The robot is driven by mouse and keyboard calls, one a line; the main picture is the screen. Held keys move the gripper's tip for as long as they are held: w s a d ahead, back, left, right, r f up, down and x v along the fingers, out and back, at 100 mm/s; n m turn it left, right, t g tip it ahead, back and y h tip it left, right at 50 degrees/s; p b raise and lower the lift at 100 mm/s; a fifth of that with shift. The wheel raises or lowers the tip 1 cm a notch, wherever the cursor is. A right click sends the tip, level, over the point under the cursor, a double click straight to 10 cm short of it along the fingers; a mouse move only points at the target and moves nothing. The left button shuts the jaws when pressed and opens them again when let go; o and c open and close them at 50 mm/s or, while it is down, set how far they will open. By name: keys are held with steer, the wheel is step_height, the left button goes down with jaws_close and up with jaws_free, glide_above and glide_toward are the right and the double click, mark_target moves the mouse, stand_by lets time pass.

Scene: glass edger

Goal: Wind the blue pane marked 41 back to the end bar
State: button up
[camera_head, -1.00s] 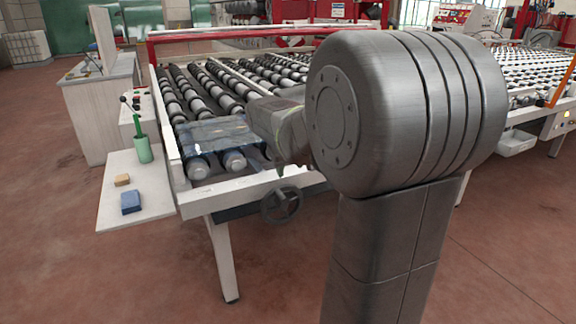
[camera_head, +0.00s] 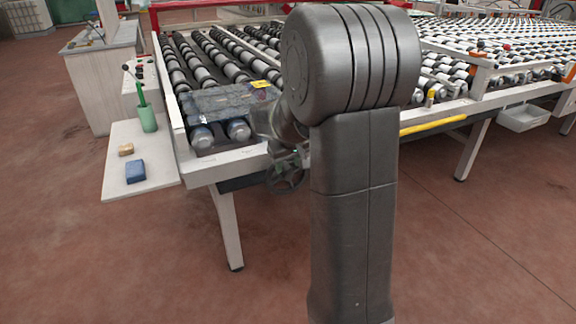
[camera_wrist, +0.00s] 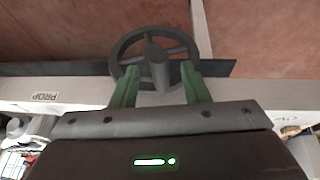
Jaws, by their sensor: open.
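A see-through blue-grey pane (camera_head: 215,101) lies on the rollers at the near left end of the conveyor, with a yellow label (camera_head: 260,84) at its far right corner. No number is legible. The white end rail (camera_head: 218,167) runs in front of it. A dark spoked handwheel (camera_head: 287,180) hangs below this rail; it also shows in the wrist view (camera_wrist: 125,47). My gripper (camera_wrist: 160,74) is open, its green fingers on either side of the wheel's central hub in that view. Contact cannot be told. In the head view my arm partly hides the gripper and wheel.
A white side shelf (camera_head: 120,180) at the left holds a blue block (camera_head: 136,171), a tan block (camera_head: 126,149) and a green cup (camera_head: 148,119). A table leg (camera_head: 227,225) stands below the rail. The floor in front is clear.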

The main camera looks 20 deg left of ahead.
steer(key=shift+w+a+f, duration=0.1)
steer(key=shift+w+f, duration=0.05)
steer(key=shift+f, duration=0.2)
steer(key=shift+c, duration=0.3)
jaws_close()
